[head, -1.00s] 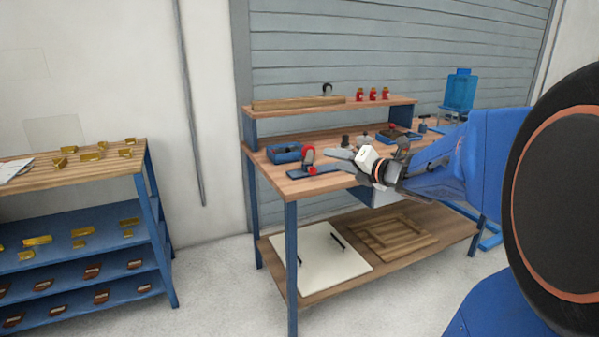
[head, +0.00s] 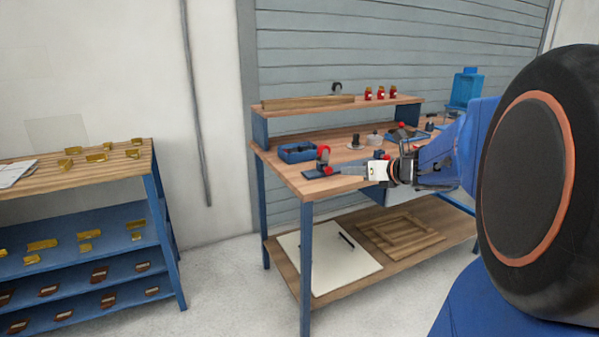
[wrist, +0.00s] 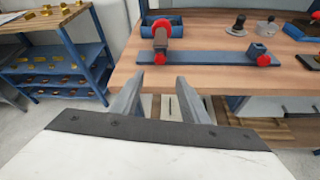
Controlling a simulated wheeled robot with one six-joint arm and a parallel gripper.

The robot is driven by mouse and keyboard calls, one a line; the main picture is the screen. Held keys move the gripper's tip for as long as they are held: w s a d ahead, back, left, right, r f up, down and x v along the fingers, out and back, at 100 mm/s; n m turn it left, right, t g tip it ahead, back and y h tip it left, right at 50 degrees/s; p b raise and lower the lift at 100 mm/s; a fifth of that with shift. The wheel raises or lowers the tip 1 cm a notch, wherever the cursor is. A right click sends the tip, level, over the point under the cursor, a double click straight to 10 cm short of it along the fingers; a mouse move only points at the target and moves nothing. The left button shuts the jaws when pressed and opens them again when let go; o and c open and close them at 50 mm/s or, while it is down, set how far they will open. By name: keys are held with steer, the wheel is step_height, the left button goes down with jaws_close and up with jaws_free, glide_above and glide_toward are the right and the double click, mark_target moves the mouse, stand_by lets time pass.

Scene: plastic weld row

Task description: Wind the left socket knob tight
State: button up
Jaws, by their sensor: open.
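A blue bar fixture (wrist: 205,58) lies along the front of the wooden bench top in the wrist view. At its left end stands a socket holding a brownish upright part, with the red left knob (wrist: 161,38) on its near face. A blue socket block with a second red knob (wrist: 264,60) is at its right end. In the head view the left knob (head: 328,171) shows low on the left socket. My gripper (wrist: 160,80) is open and empty, its two fingers apart, short of the bar's near side and roughly in line with the left knob.
A blue bin (head: 297,152) sits behind the left socket. Grey knobbed parts (wrist: 238,26) stand behind the bar, and a dark tray (head: 405,135) lies farther right. A shelf with red jars (head: 380,93) rises at the back. A shelving rack (wrist: 60,58) stands left.

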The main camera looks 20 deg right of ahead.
mark_target(330, 172)
steer(key=x, duration=1.2)
steer(key=shift+f, duration=0.15)
steer(key=shift+w, duration=0.1)
jaws_close()
